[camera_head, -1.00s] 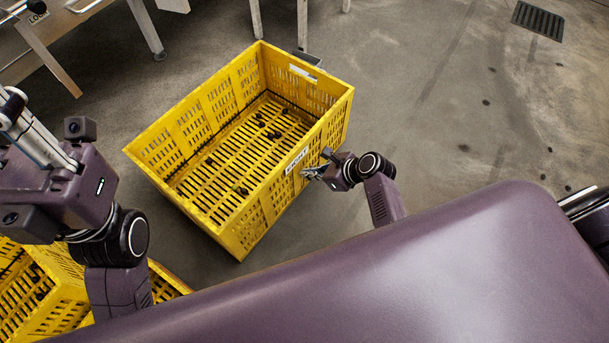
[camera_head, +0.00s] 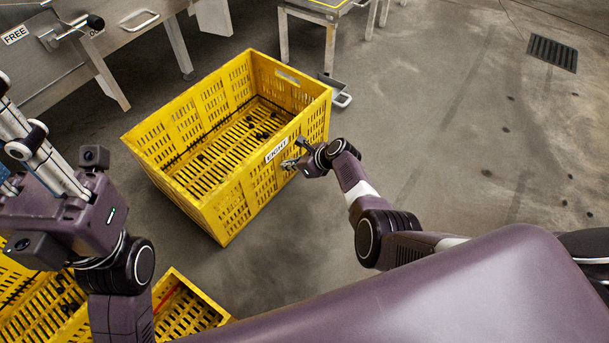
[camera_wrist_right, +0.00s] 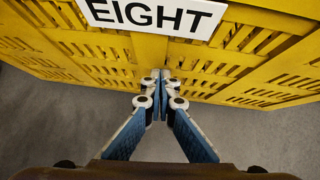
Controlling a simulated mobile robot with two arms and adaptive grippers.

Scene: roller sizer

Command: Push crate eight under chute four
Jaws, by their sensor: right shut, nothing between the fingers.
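Crate eight (camera_head: 225,205) is a yellow slatted crate on the floor, with several small dark round things inside. Its white label (camera_head: 276,150) reads EIGHT, and the label (camera_wrist_right: 158,15) also shows large in the right wrist view. My right gripper (camera_head: 290,163) is shut and empty, with its tips at the crate's near right wall, just below the label. In the right wrist view the fingertips (camera_wrist_right: 162,76) meet in front of the yellow wall; whether they touch it I cannot tell. My left gripper (camera_head: 35,145) is at the left edge, partly cut off. No chute marked four is readable.
A grey metal machine (camera_head: 120,50) with a FREE sign stands at the upper left. A metal stand (camera_head: 330,45) is behind the crate, with a small metal piece (camera_head: 338,90) by its leg. More yellow crates (camera_head: 185,310) are at the lower left.

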